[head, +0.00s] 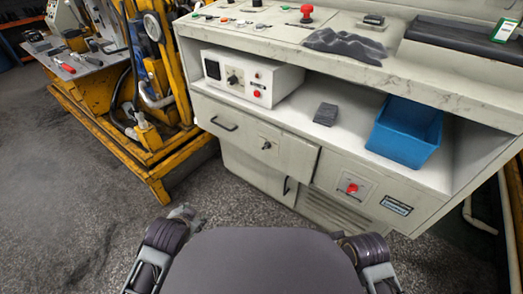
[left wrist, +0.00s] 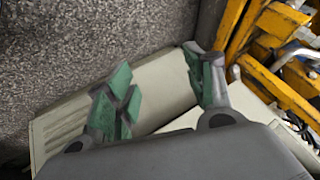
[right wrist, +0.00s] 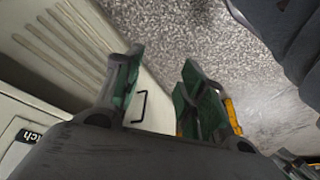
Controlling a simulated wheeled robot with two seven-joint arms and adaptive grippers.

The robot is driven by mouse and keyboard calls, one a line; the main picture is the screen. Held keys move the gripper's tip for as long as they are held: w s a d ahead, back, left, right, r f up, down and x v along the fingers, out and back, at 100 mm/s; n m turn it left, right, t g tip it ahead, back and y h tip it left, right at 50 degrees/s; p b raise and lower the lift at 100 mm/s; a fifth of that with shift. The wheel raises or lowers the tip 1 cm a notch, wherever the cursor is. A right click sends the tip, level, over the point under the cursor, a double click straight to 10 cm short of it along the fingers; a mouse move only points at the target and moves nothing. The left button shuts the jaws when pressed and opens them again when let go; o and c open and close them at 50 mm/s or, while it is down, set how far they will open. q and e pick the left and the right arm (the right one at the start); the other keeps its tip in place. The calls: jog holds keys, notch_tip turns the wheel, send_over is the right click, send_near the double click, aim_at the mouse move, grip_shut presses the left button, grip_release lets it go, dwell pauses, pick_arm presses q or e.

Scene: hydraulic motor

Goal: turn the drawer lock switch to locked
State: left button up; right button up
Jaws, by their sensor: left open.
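The drawer (head: 240,138) sits under the shelf of the grey console, with a dark handle on its left. A small lock switch (head: 266,146) is on its front, right of the handle; its setting is too small to tell. My left gripper (head: 182,213) is low in front of the console, well apart from the switch. In the left wrist view (left wrist: 160,88) its green-padded fingers are spread and empty. My right gripper (right wrist: 163,88) is also spread and empty in the right wrist view, with a cabinet handle (right wrist: 138,107) behind its fingers. The switch shows in neither wrist view.
A red rotary switch (head: 352,188) is on the panel right of the drawer. A blue bin (head: 405,133), a dark block (head: 326,114) and a white control box (head: 280,82) stand on the shelf. A yellow frame (head: 155,165) stands at left. The floor before the console is clear.

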aim_at(264, 148)
pick_arm(q)
jog(key=w+d+r+m+t+h, duration=0.1)
jog(key=w+d+r+m+t, duration=0.1)
jog(key=w+r+m+t, duration=0.3)
jog(key=w+d+r+m+t+h, duration=0.1)
jog(key=w+d+r+m+t, duration=0.15)
jog(key=w+m, duration=0.4)
jog(key=d+m+h, duration=0.9)
jog(key=d+m, duration=0.1)
jog(key=m, duration=0.6)
jog(key=shift+w+r+m+g+h, duration=0.25)
jog(key=shift+r+m+g+h, duration=0.05)
jog(key=shift+m+g, duration=0.05)
pick_arm(e)
jog(key=a+f+t+y, duration=0.2)
jog(key=a+f+y, duration=0.1)
jog(key=a+f, duration=0.4)
jog(key=shift+s+a+f+m, duration=0.2)
jog(key=shift+f+m, duration=0.1)
jog(key=shift+f, duration=0.25)
pick_arm(q)
jog(key=shift+w, duration=0.15)
pick_arm(e)
jog(key=shift+d, duration=0.1)
